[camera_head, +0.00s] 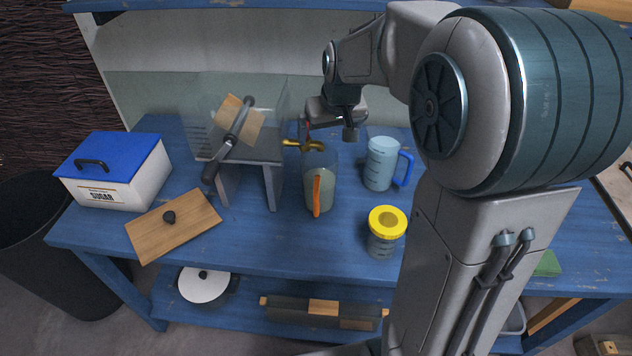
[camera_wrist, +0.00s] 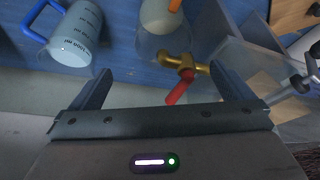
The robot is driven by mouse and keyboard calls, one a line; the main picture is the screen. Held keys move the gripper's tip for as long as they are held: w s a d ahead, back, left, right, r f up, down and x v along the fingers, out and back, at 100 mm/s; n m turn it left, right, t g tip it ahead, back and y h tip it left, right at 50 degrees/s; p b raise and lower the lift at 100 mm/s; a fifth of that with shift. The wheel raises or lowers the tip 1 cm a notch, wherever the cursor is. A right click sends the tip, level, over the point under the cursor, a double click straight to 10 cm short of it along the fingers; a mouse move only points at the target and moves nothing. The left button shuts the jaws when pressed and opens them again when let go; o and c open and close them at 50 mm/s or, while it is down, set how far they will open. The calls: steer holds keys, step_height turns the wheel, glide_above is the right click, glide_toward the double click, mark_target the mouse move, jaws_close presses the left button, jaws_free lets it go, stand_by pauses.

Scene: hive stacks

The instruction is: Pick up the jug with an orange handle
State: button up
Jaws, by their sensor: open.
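The jug with an orange handle (camera_head: 318,194) is clear and stands upright on the blue table, below a brass tap, with pale contents inside. Its handle faces the front. In the wrist view the jug (camera_wrist: 160,42) is at the top centre, with only part of the orange handle in the frame. My gripper (camera_head: 332,130) is open and empty, above and behind the jug. In the wrist view my gripper's fingers (camera_wrist: 168,88) are spread wide, with the brass tap and its red lever (camera_wrist: 180,88) showing between them. The jug lies beyond the fingertips, apart from them.
A jug with a blue handle (camera_head: 381,164) stands right of the orange-handled one. A yellow-lidded jar (camera_head: 386,232) is in front. A clear tank with the brass tap (camera_head: 303,145) sits on a stand at left. A sugar box (camera_head: 112,172) and wooden lid (camera_head: 190,222) lie farther left.

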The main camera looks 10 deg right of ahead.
glide_toward(321, 158)
steer(key=s+a, duration=0.1)
steer(key=s, duration=0.2)
steer(key=shift+s+a+p+x, duration=0.15)
steer(key=shift+p+x, duration=0.3)
steer(key=shift+x, duration=0.8)
steer(key=shift+s+a+p+x, duration=0.1)
steer(key=shift+p+x, duration=0.35)
steer(key=shift+x, duration=0.8)
steer(key=shift+f, duration=0.1)
steer(key=c, duration=1.7)
steer(key=shift+c, duration=1.2)
steer(key=shift+r, duration=0.2)
